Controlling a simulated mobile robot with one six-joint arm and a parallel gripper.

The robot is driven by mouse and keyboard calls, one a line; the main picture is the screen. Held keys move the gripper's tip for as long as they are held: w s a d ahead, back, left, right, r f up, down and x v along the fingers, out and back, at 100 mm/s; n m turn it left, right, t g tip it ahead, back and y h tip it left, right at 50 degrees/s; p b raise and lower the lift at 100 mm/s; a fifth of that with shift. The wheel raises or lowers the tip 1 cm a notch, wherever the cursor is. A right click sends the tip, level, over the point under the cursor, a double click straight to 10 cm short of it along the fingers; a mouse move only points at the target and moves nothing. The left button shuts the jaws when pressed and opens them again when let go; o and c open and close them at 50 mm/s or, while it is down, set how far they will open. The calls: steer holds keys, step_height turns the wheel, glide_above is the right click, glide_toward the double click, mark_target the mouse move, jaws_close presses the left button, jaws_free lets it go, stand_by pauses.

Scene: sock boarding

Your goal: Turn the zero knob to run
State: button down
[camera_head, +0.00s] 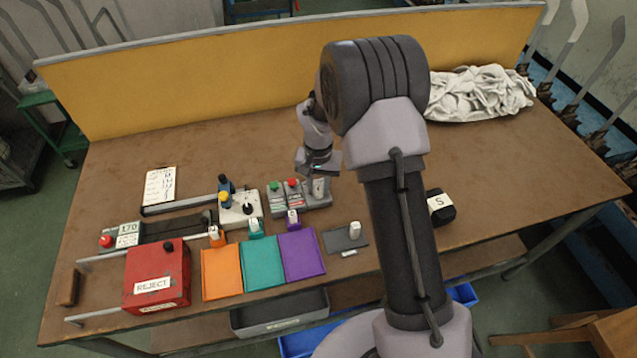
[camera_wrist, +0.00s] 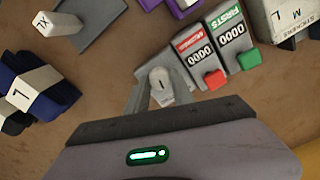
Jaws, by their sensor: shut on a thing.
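The zero knob (camera_wrist: 159,78) is a pale knob with a short dark mark, on a grey housing beside two counters. In the head view the knob (camera_head: 319,186) shows just below my gripper (camera_head: 318,170). In the wrist view my gripper's fingers (camera_wrist: 162,92) come down on both sides of the knob and are shut on it. The dark mark runs roughly up and down in the wrist picture. I cannot read any run or zero lettering around the knob.
The red-button counter (camera_wrist: 199,58) and green-button counter (camera_wrist: 234,35) stand close beside the knob. A lever box (camera_head: 240,209) is left of them. A red reject box (camera_head: 157,276) and orange (camera_head: 221,272), teal (camera_head: 262,263) and purple (camera_head: 301,255) mats lie in front. White cloth (camera_head: 480,93) is piled back right.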

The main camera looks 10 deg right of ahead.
mark_target(318, 190)
steer(key=n+p, duration=0.2)
steer(key=n, duration=0.3)
steer(key=shift+r+n, duration=0.15)
steer(key=shift+n, duration=0.15)
steer(key=n+p, duration=0.1)
steer(key=n, duration=0.4)
steer(key=shift+p, duration=0.35)
steer(key=shift+n, duration=0.3)
steer(key=c, duration=1.1)
jaws_free()
step_height(318, 190, up, 17)
steer(key=p, duration=0.5)
steer(key=shift+r, duration=0.1)
